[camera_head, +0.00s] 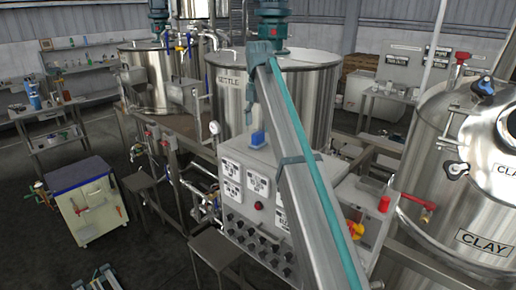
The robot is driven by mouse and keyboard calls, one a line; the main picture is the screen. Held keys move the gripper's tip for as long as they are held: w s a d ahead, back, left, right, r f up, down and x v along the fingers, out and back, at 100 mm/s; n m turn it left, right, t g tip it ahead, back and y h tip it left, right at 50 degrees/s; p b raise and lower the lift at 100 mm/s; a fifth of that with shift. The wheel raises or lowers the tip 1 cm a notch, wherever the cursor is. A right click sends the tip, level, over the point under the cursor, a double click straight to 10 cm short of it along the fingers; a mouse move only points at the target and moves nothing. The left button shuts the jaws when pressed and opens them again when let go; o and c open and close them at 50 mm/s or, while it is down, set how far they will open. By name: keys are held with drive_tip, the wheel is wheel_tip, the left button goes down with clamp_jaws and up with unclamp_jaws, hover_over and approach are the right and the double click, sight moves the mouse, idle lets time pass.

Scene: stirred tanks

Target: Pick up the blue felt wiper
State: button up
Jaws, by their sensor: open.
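A small upright blue block (257,138), which looks like the blue felt wiper, stands on top of the grey control box (262,158). My gripper (249,104) hangs at the far end of my arm, pointing down, and appears above the blue block in the picture. It looks open and empty, though its fingers are small and seen partly edge-on. The gap between fingers and block is hard to judge from this one view. My arm hides part of the control box's right side.
Behind my gripper stands the steel SETTLE tank (318,100) with a teal motor. The CLAY tank (470,180) is at right. A cream cabinet (86,200) stands left on open floor.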

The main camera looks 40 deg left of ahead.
sight(258, 132)
drive_tip(key=shift+s+f+p, duration=0.15)
drive_tip(key=shift+f+p, duration=0.6)
drive_tip(key=shift+f, duration=0.25)
drive_tip(key=shift+f+p, duration=0.75)
drive_tip(key=shift+f, duration=1.2)
drive_tip(key=c, duration=1.2)
